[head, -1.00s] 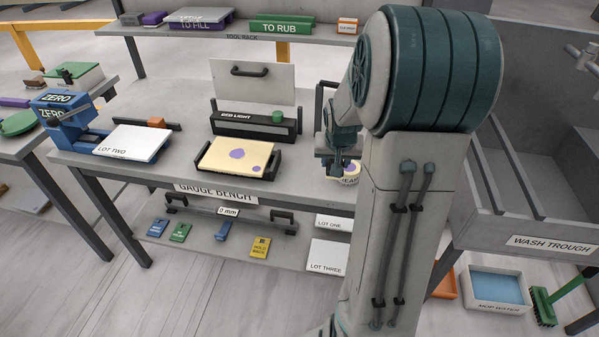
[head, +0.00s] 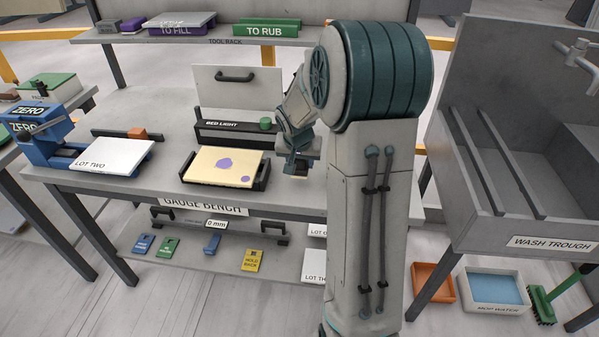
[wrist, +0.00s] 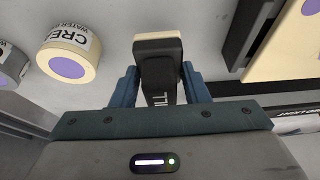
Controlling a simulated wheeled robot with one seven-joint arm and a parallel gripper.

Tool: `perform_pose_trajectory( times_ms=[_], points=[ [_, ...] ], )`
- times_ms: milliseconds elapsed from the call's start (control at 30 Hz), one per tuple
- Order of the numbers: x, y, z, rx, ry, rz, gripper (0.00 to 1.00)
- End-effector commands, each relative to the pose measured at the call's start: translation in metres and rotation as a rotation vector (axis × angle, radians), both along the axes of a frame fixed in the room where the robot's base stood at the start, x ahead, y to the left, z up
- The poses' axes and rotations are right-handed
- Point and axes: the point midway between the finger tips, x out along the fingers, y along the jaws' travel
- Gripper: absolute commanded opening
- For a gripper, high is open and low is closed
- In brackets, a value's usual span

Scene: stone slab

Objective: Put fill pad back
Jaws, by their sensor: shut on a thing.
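My gripper (wrist: 159,95) is shut on the fill pad (wrist: 160,62), a dark block with a cream-coloured pad face and white lettering ending in "ILL". In the head view my gripper (head: 298,160) is over the right part of the gauge bench, just right of the tray with the cream slab. The pad (head: 299,175) shows as a small pale patch below it. The tool rack (head: 310,37) at the back carries a purple "TO FILL" label (head: 170,30) below a pale flat piece, and a green "TO RUB" block (head: 267,28).
A cream tub (wrist: 66,57) with purple content stands left of the pad in the wrist view, with a grey tub (wrist: 10,66) beyond it. The cream slab (head: 222,166) with purple patches lies in its dark tray. The bed light (head: 235,130) stands behind it. The wash trough (head: 545,243) is at right.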

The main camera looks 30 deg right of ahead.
Motion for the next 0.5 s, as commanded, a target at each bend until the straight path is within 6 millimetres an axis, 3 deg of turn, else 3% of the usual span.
perform_pose_trajectory(
  times_ms=[300,500],
  points=[
    [0.001,0.002,-0.037,0.000,0.002,0.001,0.17],
    [0.002,0.001,-0.041,-0.001,-0.001,0.000,0.17]
  ],
)
